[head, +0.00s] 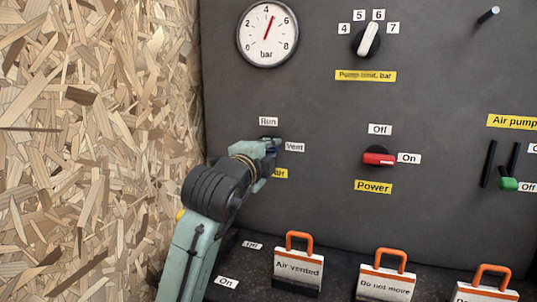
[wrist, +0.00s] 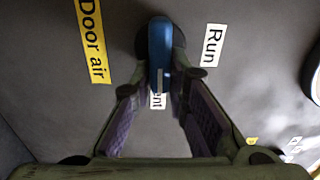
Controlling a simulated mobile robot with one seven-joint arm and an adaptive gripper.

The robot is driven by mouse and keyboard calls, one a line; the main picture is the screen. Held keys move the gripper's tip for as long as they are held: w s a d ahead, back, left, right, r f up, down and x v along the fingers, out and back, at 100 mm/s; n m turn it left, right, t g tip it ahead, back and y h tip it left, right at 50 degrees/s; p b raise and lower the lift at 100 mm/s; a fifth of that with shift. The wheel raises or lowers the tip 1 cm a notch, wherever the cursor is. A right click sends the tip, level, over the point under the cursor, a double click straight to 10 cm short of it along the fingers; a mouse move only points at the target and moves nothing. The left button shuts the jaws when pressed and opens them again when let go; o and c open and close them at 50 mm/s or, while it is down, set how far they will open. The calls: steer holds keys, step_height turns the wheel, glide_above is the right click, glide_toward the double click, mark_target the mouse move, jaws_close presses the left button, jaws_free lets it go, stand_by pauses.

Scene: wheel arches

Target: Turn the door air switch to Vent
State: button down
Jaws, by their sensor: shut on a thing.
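The door air switch is a blue knob (wrist: 160,48) on a dark round base. Its long handle lies in line with the Vent label, and a pale mark on its near end points that way. The Run label (wrist: 212,45) is off to the right in the wrist view. My gripper (wrist: 161,82) is shut on the knob, one finger on each side. In the head view my gripper (head: 272,146) hides most of the knob.
A red power switch (head: 379,159) is right of my gripper. A gauge (head: 267,34) and pump limit knob (head: 368,40) are above. Orange-handled tags (head: 298,268) stand on the ledge below. A chipboard wall (head: 90,130) stands close on the left.

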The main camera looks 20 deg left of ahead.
steer(key=shift+f+m, duration=0.1)
steer(key=shift+m, duration=0.2)
steer(key=c, duration=1.6)
jaws_free()
steer(key=shift+o, duration=0.2)
steer(key=s, duration=1.2)
steer(key=shift+a, duration=0.25)
